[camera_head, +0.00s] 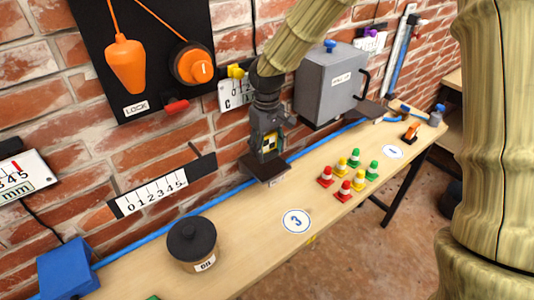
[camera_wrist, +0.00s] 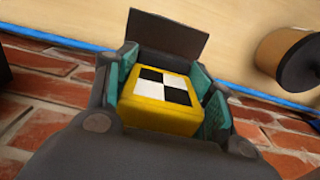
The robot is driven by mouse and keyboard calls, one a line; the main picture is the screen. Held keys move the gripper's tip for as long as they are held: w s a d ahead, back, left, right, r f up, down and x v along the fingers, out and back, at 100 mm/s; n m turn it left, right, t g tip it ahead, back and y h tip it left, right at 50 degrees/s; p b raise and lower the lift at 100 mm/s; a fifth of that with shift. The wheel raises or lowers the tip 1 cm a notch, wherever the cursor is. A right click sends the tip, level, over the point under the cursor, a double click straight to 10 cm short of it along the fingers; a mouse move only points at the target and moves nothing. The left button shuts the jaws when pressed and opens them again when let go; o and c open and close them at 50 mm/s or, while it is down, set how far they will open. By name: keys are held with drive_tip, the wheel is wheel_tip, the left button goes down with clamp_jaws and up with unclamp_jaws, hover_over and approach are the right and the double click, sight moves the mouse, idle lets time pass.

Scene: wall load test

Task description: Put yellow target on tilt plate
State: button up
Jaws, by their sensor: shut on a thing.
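The yellow target (camera_wrist: 157,103) is a yellow block with a black-and-white checker top, seen in the wrist view between the green-padded fingers of my gripper (camera_wrist: 162,92). In the head view my gripper (camera_head: 268,145) points down by the brick wall, shut on the target (camera_head: 270,140), which is partly hidden by the fingers. A dark flat plate (camera_head: 262,169), which looks like the tilt plate, sits just below the gripper at the wall. It also shows beyond the target in the wrist view (camera_wrist: 168,34). I cannot tell whether target and plate touch.
A wooden bench (camera_head: 325,212) runs along the wall. A black-lidded pot (camera_head: 192,241) stands front left, small red, yellow and green cones (camera_head: 343,188) to the right. A grey box (camera_head: 328,84) and a number scale (camera_head: 150,190) are on the wall.

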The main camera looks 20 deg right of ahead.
sight(267, 155)
drive_tip(key=shift+f+p, duration=0.65)
drive_tip(key=shift+f, duration=1)
drive_tip(key=shift+f, duration=0.15)
drive_tip(key=o, duration=1.1)
drive_tip(key=shift+o, duration=0.2)
wheel_tip(267, 155, up, 12)
drive_tip(key=shift+r+b, duration=0.15)
drive_tip(key=shift+b, duration=1.1)
